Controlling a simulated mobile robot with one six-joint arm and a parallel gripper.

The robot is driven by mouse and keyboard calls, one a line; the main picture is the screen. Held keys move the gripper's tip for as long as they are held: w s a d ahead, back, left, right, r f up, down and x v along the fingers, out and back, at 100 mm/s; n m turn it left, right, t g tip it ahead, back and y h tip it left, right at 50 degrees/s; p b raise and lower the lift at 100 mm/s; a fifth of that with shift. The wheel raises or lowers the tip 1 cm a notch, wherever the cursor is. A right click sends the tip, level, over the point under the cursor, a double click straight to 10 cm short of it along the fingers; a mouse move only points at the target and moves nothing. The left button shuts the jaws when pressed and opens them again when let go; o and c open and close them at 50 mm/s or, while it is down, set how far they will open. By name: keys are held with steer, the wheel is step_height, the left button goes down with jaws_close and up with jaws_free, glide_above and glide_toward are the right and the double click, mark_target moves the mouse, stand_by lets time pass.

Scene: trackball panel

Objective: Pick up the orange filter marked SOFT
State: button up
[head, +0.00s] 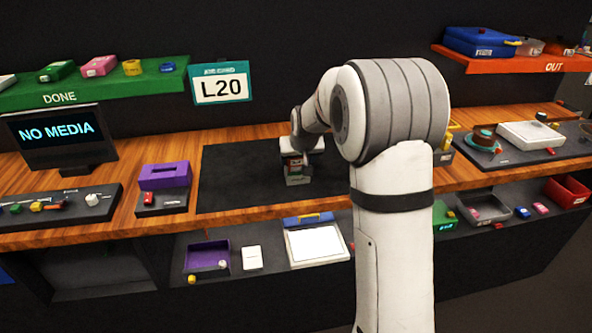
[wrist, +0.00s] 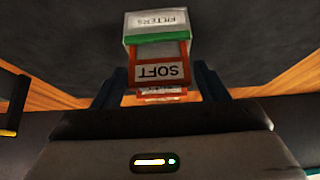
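The orange filter marked SOFT (wrist: 160,72) is in the middle of the wrist view, its label upside down there. It sits at the near side of a white and green box marked FILTERS (wrist: 158,24). My gripper (wrist: 161,78) has its two dark blue fingers on either side of the filter. Narrow gaps seem to show between the fingers and the filter, so it looks open. In the head view the FILTERS box (head: 297,173) is on the dark mat under my gripper. My wrist hides its upper part.
The dark mat (head: 235,180) is clear to the left of the box. My own arm hides part of the counter to the right.

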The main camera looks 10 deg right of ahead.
steer(key=c, duration=0.7)
steer(key=shift+c, duration=0.2)
steer(key=shift+r, duration=0.1)
